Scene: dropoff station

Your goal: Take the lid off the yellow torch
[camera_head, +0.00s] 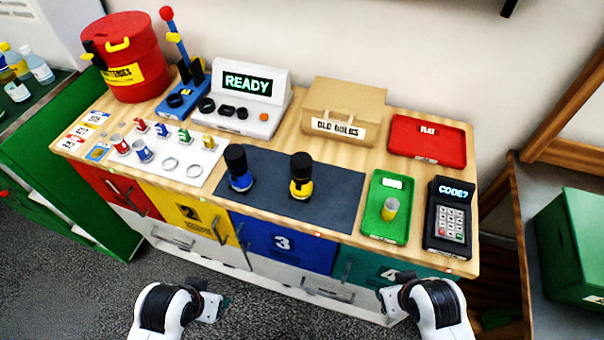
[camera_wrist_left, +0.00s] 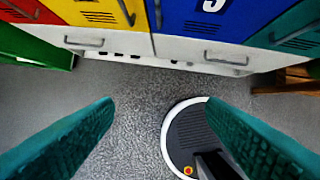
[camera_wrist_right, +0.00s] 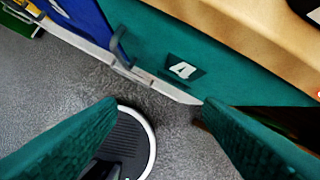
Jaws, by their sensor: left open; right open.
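The yellow torch (camera_head: 301,188) stands upright on the dark mat (camera_head: 335,186) on the counter, with a black top (camera_head: 301,163) on its yellow body. A blue torch (camera_head: 240,180) with a black top stands on the same mat to its left. My left gripper (camera_head: 222,305) is open and empty in front of the counter, below its top. Its teal fingers show wide apart in the left wrist view (camera_wrist_left: 160,115). My right gripper (camera_head: 392,300) is open and empty in front of the counter at the right. Its fingers also show apart in the right wrist view (camera_wrist_right: 160,115).
A green tray (camera_head: 376,222) holding a small cylinder (camera_head: 390,209) and a keypad device (camera_head: 449,217) stand right of the mat. Behind are a cardboard box (camera_head: 343,97), a red tray (camera_head: 400,150) and a READY display (camera_head: 247,84). Cups and rings lie at left on a white board (camera_head: 200,172).

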